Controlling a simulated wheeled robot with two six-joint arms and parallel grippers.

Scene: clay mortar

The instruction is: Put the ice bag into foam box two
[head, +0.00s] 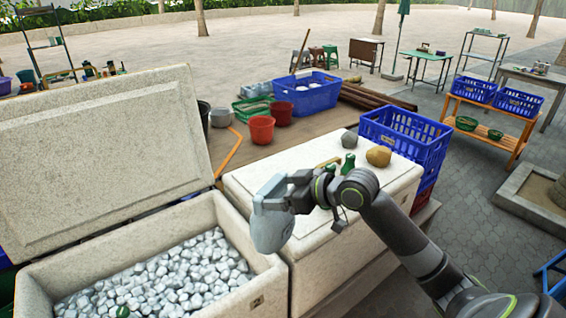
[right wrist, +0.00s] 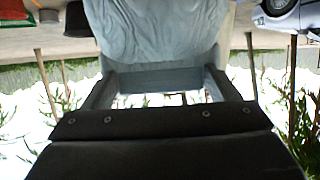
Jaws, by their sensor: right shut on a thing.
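A pale grey-blue ice bag (head: 271,230) hangs from my right gripper (head: 272,192), which is shut on its top. The bag is over the right rim of the open foam box two (head: 268,297), in front of the closed white box's left side. The foam box carries a small "2" label and is filled with loose ice cubes; its lid (head: 95,165) stands open behind it. In the right wrist view the bag (right wrist: 155,35) fills the upper middle, between the fingers (right wrist: 155,85). My left gripper is not in view.
The closed white box (head: 310,165) stands right of foam box two, with stones (head: 378,156) and green bottles (head: 347,164) on top. A blue crate (head: 405,138) stands behind it. Red buckets (head: 262,130) are further back.

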